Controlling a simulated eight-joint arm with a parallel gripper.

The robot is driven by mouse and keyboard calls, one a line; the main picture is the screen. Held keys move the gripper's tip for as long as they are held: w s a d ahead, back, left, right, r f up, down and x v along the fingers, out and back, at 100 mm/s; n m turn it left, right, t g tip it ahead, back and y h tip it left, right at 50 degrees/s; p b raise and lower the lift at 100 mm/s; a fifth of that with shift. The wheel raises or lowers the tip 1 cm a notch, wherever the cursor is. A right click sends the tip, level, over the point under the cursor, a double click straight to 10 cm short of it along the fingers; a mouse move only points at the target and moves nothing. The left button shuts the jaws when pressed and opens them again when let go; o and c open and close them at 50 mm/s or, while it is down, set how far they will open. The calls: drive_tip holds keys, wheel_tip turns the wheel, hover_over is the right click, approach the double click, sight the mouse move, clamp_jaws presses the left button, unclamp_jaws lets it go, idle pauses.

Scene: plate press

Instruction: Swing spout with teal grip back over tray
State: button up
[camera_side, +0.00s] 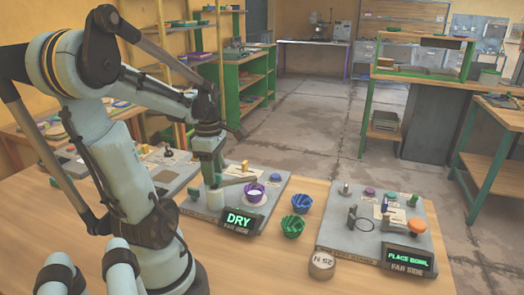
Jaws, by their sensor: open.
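My gripper (212,182) points down over the left part of the middle grey panel (225,212), just above or beside a pale upright cylinder (215,199). Its fingers are small here and overlap what is behind them, but they are open. A dark olive bar, which looks like the spout (238,181), runs from near the gripper to the right, toward a purple bowl (254,194) with white contents. A small teal piece (193,193) shows left of the cylinder; I cannot tell whether it is the spout's grip. The tray cannot be made out clearly.
A display reading DRY (239,220) stands at the panel's front. Blue (302,203) and green (292,227) bowls and a 25 N weight (321,265) are on the table to the right. A second panel (345,240) reads PLACE BOWL. Bare wood lies in front of the middle panel.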

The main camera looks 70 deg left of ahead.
drive_tip(key=shift+f, duration=0.1)
drive_tip(key=shift+c, duration=0.3)
clamp_jaws()
drive_tip(key=shift+n, duration=0.3)
drive_tip(key=n, duration=1.2)
drive_tip(key=shift+n, duration=1.8)
